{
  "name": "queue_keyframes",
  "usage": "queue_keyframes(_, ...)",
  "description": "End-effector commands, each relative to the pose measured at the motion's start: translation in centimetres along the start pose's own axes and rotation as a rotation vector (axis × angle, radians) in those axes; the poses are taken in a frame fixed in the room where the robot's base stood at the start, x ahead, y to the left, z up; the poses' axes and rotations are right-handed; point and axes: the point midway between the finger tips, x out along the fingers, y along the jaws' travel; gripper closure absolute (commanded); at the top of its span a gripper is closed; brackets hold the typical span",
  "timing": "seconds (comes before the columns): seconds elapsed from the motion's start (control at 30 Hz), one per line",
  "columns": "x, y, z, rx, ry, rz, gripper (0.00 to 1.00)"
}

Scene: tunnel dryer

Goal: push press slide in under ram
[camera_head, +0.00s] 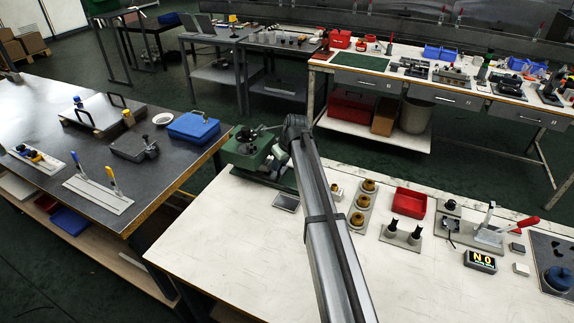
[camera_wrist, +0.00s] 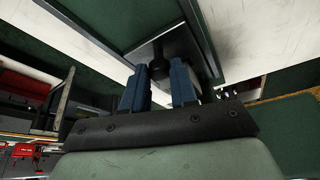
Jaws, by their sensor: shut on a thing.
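A green press (camera_head: 246,158) stands at the left end of the white bench in the head view, with dark parts on top. My arm comes over the bench to its right side, and my gripper is mostly hidden there. In the wrist view my gripper (camera_wrist: 159,88) has its two blue fingers closed around a dark knob (camera_wrist: 158,66) on a short stem. The knob sits against a flat green and grey part (camera_wrist: 113,22), seen at a steep tilt. I take it to be the press slide's handle, but cannot tell where the slide sits relative to the ram.
A small dark grey plate (camera_head: 286,201) lies in front of the press. A tray of brown round parts (camera_head: 358,204), a red bin (camera_head: 409,203) and a toggle clamp (camera_head: 487,225) stand to the right. The bench's front left is clear.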

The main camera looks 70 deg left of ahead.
Motion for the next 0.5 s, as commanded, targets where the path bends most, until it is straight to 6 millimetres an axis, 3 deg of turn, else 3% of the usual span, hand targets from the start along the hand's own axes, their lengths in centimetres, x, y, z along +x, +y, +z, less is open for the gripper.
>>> queue_keyframes(0.23, 0.10, -0.21, -0.52, 0.000, 0.010, -0.002, 1.00)
queue_keyframes(0.27, 0.11, -0.23, -0.55, 0.000, 0.011, -0.003, 0.70)
queue_keyframes(0.5, 0.09, -0.17, -0.41, 0.001, 0.008, -0.002, 0.48)
